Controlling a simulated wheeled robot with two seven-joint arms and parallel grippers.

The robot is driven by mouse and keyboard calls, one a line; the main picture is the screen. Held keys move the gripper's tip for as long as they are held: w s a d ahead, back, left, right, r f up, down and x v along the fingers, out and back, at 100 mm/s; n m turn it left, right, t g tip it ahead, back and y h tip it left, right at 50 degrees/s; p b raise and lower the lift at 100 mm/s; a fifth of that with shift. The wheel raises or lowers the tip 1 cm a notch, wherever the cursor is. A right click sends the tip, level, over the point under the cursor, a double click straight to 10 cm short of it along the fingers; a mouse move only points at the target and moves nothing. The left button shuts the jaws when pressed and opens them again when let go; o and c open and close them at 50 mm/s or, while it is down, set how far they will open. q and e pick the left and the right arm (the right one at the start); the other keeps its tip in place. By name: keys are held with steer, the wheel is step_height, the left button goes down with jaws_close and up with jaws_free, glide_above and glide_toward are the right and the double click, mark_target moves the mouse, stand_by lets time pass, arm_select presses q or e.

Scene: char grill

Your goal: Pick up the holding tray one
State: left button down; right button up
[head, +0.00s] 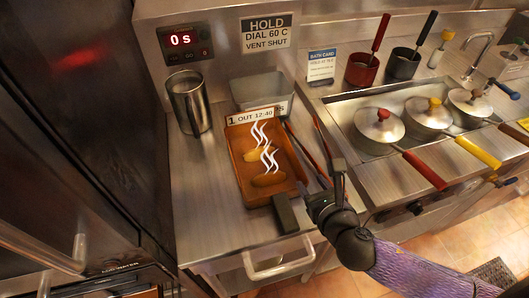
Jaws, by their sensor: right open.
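The holding tray one (285,152) is an orange-brown tray on the steel counter, with a "1 OUT 12:40" label on its back edge. Two brownish food pieces (268,180) lie in it, with white steam marks above. Its dark handle (286,214) points toward the counter's front edge. My right gripper (322,193) is open and empty, just right of the handle and the tray's front right corner; it looks apart from the handle. My left gripper is not in view.
A metal pitcher (188,102) stands left of the tray, and a grey container (262,92) stands behind it. Tongs (306,150) lie along its right side. Lidded pots (380,125) with coloured handles sit at right. A front rail (278,264) runs below the counter.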

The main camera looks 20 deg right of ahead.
mark_target(303, 171)
steer(key=x, duration=0.2)
steer(key=b+x, duration=0.1)
steer(key=x, duration=0.1)
steer(key=b+x, duration=0.1)
steer(key=x, duration=0.1)
steer(key=shift+d+f, duration=0.2)
steer(key=shift+f, duration=0.15)
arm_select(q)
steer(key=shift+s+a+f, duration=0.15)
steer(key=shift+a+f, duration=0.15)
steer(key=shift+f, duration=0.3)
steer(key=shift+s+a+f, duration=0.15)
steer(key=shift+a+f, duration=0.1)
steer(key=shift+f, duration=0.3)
arm_select(e)
steer(key=shift+w, duration=0.25)
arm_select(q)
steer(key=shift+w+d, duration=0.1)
arm_select(e)
steer(key=c, duration=0.6)
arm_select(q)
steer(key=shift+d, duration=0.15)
arm_select(e)
jaws_close()
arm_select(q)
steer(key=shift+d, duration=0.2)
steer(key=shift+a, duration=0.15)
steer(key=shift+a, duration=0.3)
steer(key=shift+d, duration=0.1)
